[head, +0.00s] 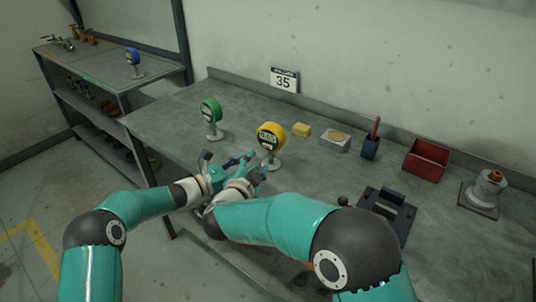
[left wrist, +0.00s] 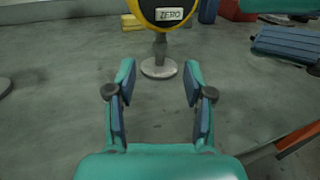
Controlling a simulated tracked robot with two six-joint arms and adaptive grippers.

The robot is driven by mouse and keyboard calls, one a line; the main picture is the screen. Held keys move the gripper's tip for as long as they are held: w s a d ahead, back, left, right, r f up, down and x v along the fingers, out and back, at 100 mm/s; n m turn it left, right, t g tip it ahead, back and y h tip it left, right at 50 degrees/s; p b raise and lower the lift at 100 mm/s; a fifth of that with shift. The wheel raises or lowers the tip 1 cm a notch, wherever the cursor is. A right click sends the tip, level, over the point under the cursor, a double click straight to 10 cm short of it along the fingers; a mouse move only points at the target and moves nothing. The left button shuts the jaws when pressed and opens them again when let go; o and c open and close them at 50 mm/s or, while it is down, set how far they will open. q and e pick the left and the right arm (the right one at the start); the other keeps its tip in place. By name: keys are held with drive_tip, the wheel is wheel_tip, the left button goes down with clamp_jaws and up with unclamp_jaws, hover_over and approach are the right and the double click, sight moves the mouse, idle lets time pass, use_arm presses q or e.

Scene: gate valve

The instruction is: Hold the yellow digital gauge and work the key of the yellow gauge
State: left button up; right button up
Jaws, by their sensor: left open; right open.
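The yellow digital gauge (head: 270,136) stands upright on a round grey foot on the workbench. In the left wrist view its lower rim, a key marked ZERO (left wrist: 170,14) and its stem and foot (left wrist: 159,66) show; the top of the gauge is cut off. My left gripper (left wrist: 158,82) is open and empty, its fingers either side of the foot in the picture but short of it. In the head view my left gripper (head: 226,165) is in front of the gauge. My right gripper (head: 252,172) is close beside it, open, partly overlapping it in the picture.
A green gauge (head: 210,112) stands to the left of the yellow one. A yellow block (head: 301,130), grey box (head: 335,141), blue holder (head: 370,148), red bin (head: 426,160) and dark fixture (head: 387,212) lie to the right. A blue gauge (head: 133,58) is on the far shelf.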

sight(270, 163)
use_arm(q)
drive_tip(key=x, duration=0.9)
drive_tip(key=shift+w+d, duration=0.15)
drive_tip(key=shift+d, duration=0.1)
clamp_jaws()
use_arm(e)
clamp_jaws()
idle(1.1)
